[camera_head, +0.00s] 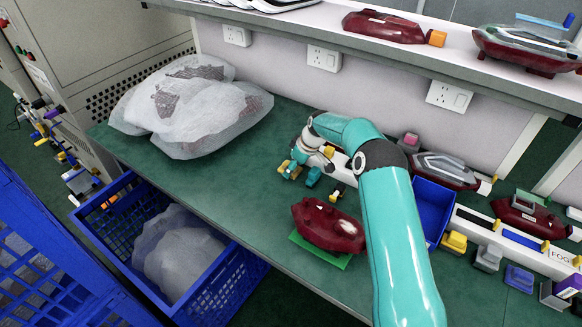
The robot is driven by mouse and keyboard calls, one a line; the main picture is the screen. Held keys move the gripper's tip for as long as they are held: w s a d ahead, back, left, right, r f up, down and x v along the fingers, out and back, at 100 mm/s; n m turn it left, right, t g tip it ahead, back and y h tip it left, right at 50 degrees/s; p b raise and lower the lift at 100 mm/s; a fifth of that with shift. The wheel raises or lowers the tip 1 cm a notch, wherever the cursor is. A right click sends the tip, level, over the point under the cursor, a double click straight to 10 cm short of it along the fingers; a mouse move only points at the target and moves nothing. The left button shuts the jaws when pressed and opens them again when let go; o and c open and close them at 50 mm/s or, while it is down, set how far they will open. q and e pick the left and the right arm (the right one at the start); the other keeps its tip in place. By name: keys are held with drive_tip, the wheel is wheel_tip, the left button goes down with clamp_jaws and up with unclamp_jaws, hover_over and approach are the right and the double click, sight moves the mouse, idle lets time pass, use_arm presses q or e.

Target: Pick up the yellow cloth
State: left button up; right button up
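The yellow cloth (453,242) looks like a small folded yellow pad on the green worktop, just right of the blue bin. My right arm comes in from the bottom and bends over the worktop. Its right gripper (316,180) is left of the blue bin, well away from the yellow cloth, above and behind a dark red lamp. Its teal and yellow finger parts look spread apart with nothing between them, though the wrist partly hides them. My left gripper is not in view.
A dark red tail lamp (328,226) lies on a green mat (320,252). The blue bin (432,207), grey pad (488,258) and blue pad (519,278) sit near the cloth. Wrapped lamps (190,108) lie at left. A shelf (440,62) overhangs the back.

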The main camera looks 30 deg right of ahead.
drive_tip(key=c, duration=0.6)
drive_tip(key=shift+r, duration=0.8)
wheel_tip(320, 180, up, 18)
drive_tip(key=shift+r+p, duration=0.25)
drive_tip(key=shift+p, duration=0.2)
drive_tip(key=shift+o, duration=1.2)
drive_tip(key=shift+a, duration=0.1)
drive_tip(key=c, duration=0.3)
